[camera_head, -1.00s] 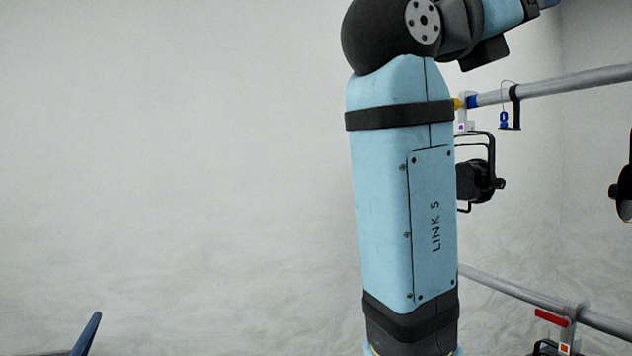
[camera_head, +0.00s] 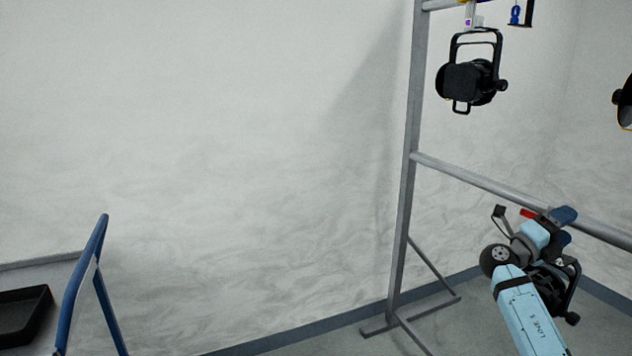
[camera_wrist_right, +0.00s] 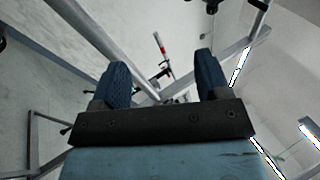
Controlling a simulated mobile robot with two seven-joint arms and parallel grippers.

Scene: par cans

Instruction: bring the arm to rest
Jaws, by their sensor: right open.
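My right arm comes up from the bottom right in the head view. Its gripper (camera_head: 568,226) is near the lower bar of the rack, in front of the red clamp handle (camera_head: 529,214) there. In the right wrist view the two dark blue fingers (camera_wrist_right: 160,70) stand wide apart with nothing between them. A bar and a red-tipped part (camera_wrist_right: 159,42) show beyond the fingers, apart from them. A black lamp (camera_head: 562,285) is partly hidden behind my right arm. My left gripper is not in view.
A grey pipe rack (camera_head: 410,120) stands on the floor at right. A black par can (camera_head: 471,82) hangs from its upper bar. A blue frame (camera_head: 83,280) and a black tray (camera_head: 22,315) are at lower left. The space before the white wall is clear.

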